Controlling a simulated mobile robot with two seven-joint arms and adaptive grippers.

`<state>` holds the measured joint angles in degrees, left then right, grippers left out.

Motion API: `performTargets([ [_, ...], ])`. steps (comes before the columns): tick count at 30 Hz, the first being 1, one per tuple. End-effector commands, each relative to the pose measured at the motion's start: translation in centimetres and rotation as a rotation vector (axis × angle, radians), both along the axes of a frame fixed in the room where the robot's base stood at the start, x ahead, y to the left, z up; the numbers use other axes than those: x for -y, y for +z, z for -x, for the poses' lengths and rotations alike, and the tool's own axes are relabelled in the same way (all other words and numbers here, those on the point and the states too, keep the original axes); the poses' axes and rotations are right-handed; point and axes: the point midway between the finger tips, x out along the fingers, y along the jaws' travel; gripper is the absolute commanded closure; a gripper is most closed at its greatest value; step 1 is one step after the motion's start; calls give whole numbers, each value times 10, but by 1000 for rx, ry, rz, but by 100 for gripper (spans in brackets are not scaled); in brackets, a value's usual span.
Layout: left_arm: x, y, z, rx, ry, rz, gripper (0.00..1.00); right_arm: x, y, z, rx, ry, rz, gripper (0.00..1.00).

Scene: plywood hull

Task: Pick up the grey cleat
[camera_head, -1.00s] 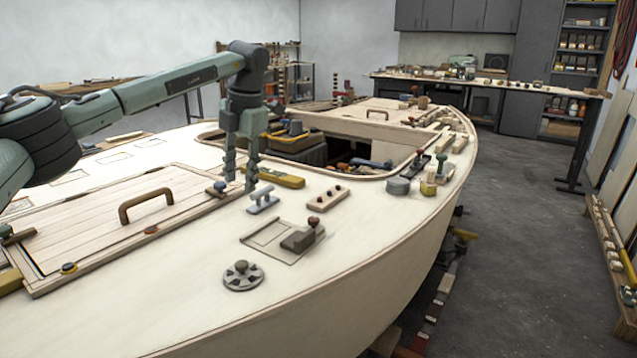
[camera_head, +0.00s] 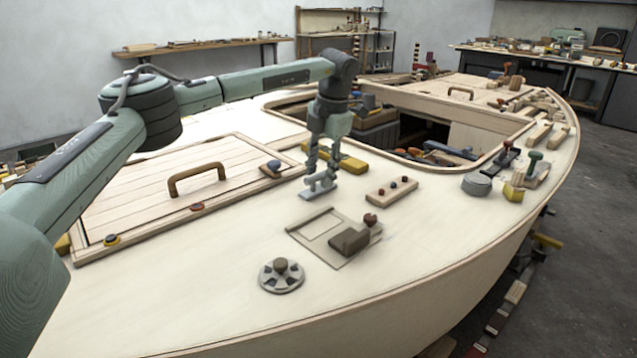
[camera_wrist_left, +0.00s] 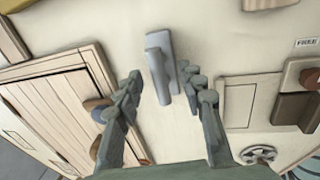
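The grey cleat (camera_head: 319,187) stands on the pale deck, just behind the sliding-hatch plate. My left gripper (camera_head: 321,172) points down right above it, its fingertips close to the cleat's top bar. In the left wrist view the cleat (camera_wrist_left: 161,66) lies between the two fingers of the left gripper (camera_wrist_left: 160,90), slightly beyond the tips, with a gap on each side. The left gripper is open and holds nothing. How far the fingertips are above the deck is hard to tell. My right gripper is not in view.
A light block with red knobs (camera_head: 391,190) lies to the right of the cleat. A recessed plate (camera_head: 318,228) with a dark block (camera_head: 350,240) is in front. A yellow bar (camera_head: 345,161) lies behind; a wooden hatch with a handle (camera_head: 197,180) is left.

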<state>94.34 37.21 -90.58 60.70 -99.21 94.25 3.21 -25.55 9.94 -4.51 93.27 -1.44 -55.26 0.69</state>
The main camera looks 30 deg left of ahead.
Motion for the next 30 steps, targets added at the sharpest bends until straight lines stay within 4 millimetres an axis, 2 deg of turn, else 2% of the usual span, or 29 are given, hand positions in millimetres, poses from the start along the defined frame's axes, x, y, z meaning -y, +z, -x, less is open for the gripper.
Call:
performTargets([
  [9, -1, -6, -1, 2, 0, 1, 62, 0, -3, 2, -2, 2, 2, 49],
  [18, -1, -6, -1, 2, 0, 1, 99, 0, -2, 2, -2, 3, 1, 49],
  [30, -1, -5, -1, 2, 0, 1, 100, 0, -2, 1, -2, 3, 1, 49],
])
